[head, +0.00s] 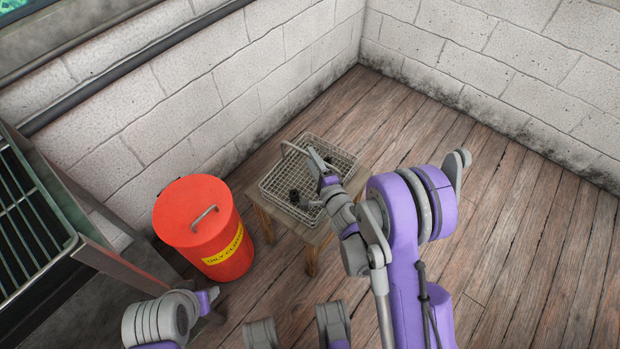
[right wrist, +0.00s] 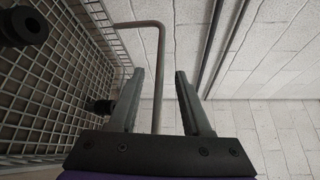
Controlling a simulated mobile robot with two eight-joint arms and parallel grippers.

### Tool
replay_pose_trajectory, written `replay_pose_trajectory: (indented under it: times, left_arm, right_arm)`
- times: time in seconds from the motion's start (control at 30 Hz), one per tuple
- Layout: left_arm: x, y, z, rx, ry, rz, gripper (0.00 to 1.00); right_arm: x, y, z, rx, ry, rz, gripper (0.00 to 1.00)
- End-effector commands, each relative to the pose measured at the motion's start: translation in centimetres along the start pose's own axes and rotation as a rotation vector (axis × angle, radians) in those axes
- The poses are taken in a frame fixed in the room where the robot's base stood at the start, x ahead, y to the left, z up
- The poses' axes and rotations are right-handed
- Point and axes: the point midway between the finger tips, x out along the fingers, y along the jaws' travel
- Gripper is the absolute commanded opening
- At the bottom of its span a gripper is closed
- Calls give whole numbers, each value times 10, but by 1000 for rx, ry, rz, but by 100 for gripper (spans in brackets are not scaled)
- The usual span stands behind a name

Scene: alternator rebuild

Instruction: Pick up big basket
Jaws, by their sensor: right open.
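The big basket (head: 268,184) is a grey wire-mesh basket on a small wooden table near the wall corner. Its thin bar handle (head: 291,147) rises above the far side. My right gripper (head: 316,157) is over the basket at the handle, with its jaws open. In the right wrist view the handle (right wrist: 160,50) runs between the two spread fingers of the gripper (right wrist: 159,75), with gaps visible on both sides. The basket mesh (right wrist: 70,75) fills the left of that view. My left arm shows at the bottom left of the head view, but its gripper does not.
Dark parts (head: 294,196) lie in the basket; they also show in the right wrist view (right wrist: 103,107). A red bin (head: 190,235) stands left of the wooden table (head: 312,238). A metal rack (head: 30,215) is at far left. Plank floor (head: 540,220) is clear on the right.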

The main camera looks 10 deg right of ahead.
Motion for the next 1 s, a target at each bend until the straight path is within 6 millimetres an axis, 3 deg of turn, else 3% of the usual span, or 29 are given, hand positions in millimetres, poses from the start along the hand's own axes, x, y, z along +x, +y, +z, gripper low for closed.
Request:
replay_pose_trajectory:
  times: [0.2,0.43,0.47,0.73,1.0]
  left_arm:
    - [5,0,1,0,-1,0,50]
    - [4,0,1,0,-1,0,50]
    - [4,0,1,0,-1,0,50]
    - [4,0,1,0,-1,0,50]
    - [4,0,1,0,-1,0,50]
  right_arm:
    - [25,1,1,0,-1,1,48]
    - [27,0,1,0,-1,0,48]
    - [27,0,1,0,-1,0,47]
    - [26,0,1,0,-1,0,0]
    - [26,0,1,0,-1,0,0]
